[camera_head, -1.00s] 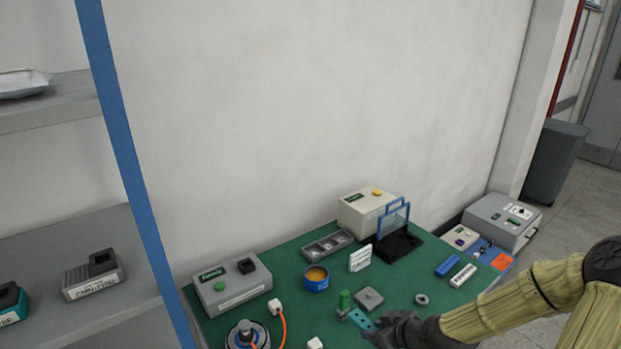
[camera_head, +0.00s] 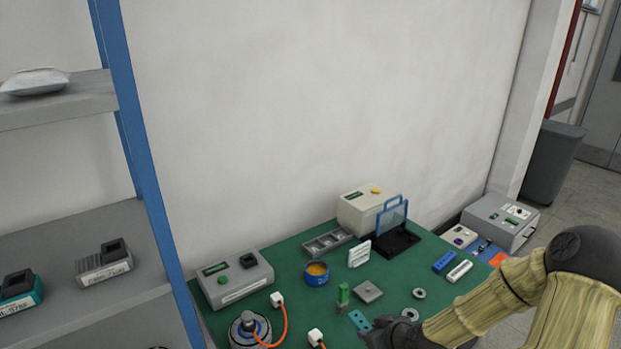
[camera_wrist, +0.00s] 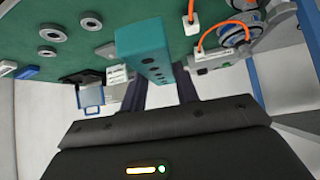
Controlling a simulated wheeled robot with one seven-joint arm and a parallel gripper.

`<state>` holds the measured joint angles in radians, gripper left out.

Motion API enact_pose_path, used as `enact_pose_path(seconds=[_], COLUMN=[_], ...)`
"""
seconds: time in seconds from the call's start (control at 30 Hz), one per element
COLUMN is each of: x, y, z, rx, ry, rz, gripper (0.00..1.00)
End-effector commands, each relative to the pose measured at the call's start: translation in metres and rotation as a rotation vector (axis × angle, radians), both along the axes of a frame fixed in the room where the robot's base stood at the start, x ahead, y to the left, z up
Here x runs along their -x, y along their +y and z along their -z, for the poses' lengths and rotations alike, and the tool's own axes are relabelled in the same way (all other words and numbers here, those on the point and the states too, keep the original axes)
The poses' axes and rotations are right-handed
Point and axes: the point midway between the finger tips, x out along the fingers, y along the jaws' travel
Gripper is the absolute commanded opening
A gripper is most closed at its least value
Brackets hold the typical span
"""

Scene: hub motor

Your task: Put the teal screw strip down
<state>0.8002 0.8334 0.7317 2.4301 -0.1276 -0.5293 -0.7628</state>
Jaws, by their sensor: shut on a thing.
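The teal screw strip (camera_head: 360,320) is a flat teal bar with a row of dark holes. It is held at the front of the green bench mat, and it also shows large in the wrist view (camera_wrist: 145,47). My gripper (camera_head: 378,331) is shut on one end of the strip, with its dark fingers (camera_wrist: 165,93) partly behind it in the wrist view. I cannot tell whether the strip's far end touches the mat (camera_head: 305,250).
Grey rings (camera_head: 419,293) lie to the right. A motor (camera_head: 249,330) with orange cables is at left. A blue tin (camera_head: 316,274) stands farther back.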

Motion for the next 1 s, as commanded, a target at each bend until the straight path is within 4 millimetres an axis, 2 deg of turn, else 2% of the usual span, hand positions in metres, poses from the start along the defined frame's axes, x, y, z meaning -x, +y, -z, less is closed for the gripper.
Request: enact_pose_path(seconds=[0.17, 0.3, 0.53, 0.7, 1.0], x=[-0.01, -0.02, -0.031, -0.033, -0.03], y=[0.006, 0.008, 0.0, -0.001, 0.0], z=[0.018, 0.041, 0.074, 0.082, 0.082], rx=[0.0, 0.001, 0.002, 0.0, -0.001], ry=[0.002, 0.003, 0.0, -0.001, 0.001], rz=[0.095, 0.222, 0.431, 0.483, 0.482], gripper=[0.02, 0.02, 0.02, 0.02, 0.02])
